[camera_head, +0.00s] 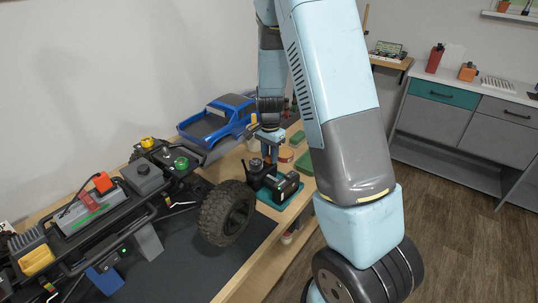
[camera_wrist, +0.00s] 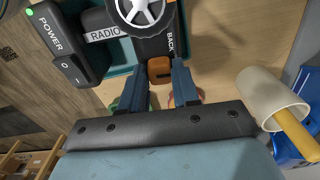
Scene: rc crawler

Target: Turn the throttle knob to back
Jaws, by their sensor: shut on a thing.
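The black radio (camera_head: 286,188) sits in a teal tray (camera_head: 262,199) on the wooden bench. In the wrist view the radio (camera_wrist: 103,20) shows its RADIO label, a grey-spoked wheel (camera_wrist: 141,10) and the word BACK to the right of the wheel. The orange-brown throttle knob (camera_wrist: 159,67) is at the radio's near end, with a dark mark on it. My gripper (camera_wrist: 159,78) has its two blue fingers on either side of the knob and is shut on it. In the head view my gripper (camera_head: 270,150) is over the radio; the knob is hidden there.
A POWER switch box (camera_wrist: 66,42) stands beside the radio. A cream cup (camera_wrist: 268,95) with a yellow handle is at the right of the wrist view. The crawler chassis (camera_head: 140,180), its big tyre (camera_head: 227,213) and a blue truck body (camera_head: 216,118) lie left of my arm.

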